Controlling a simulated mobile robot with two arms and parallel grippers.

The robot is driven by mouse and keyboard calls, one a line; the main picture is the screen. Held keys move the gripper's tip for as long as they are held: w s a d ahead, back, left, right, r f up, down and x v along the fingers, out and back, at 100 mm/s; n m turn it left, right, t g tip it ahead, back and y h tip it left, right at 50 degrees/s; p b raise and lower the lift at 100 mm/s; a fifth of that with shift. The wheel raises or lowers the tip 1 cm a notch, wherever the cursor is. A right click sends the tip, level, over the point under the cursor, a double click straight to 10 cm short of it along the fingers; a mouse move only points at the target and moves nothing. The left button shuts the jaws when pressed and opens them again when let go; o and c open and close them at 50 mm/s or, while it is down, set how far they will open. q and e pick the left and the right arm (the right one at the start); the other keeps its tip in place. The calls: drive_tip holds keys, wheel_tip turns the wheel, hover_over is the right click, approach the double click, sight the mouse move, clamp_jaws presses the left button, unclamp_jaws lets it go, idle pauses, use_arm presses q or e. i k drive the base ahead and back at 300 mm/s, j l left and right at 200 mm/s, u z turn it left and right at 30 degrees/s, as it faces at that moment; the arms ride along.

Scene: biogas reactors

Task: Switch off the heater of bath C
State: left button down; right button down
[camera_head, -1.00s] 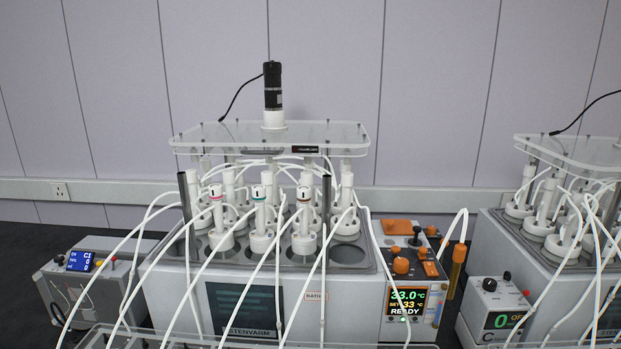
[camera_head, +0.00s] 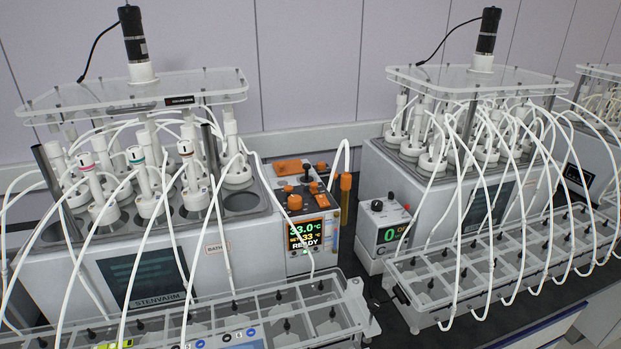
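A water bath (camera_head: 62,281) marked STENVARM stands at the left, holding several bottles with white tubes. Its small bath label (camera_head: 216,248) is partly covered by a tube, and I cannot read its letter. Its orange-and-white heater unit (camera_head: 299,262) is at the bath's right end. The heater display (camera_head: 306,234) reads 33.0 °C, set 33, READY, with a green light (camera_head: 305,252) lit below it. Orange knobs and a black knob (camera_head: 306,177) sit on top. A second bath (camera_head: 408,192) stands at the right. Neither of my grippers is in view.
A grey control box (camera_head: 383,226) with a green 0 display stands between the baths. Clear compartment racks (camera_head: 354,312) stand in front of the baths, with white tubes arching across. A little dark bench top (camera_head: 384,318) is bare between the racks.

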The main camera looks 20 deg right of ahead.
sight(322, 201)
drive_tip(key=j+z, duration=0.15)
drive_tip(key=z, duration=0.3)
drive_tip(key=k+j+z, duration=0.1)
drive_tip(key=z, duration=0.75)
drive_tip(key=k+j+z, duration=0.1)
drive_tip(key=z, duration=0.3)
drive_tip(key=k, duration=0.05)
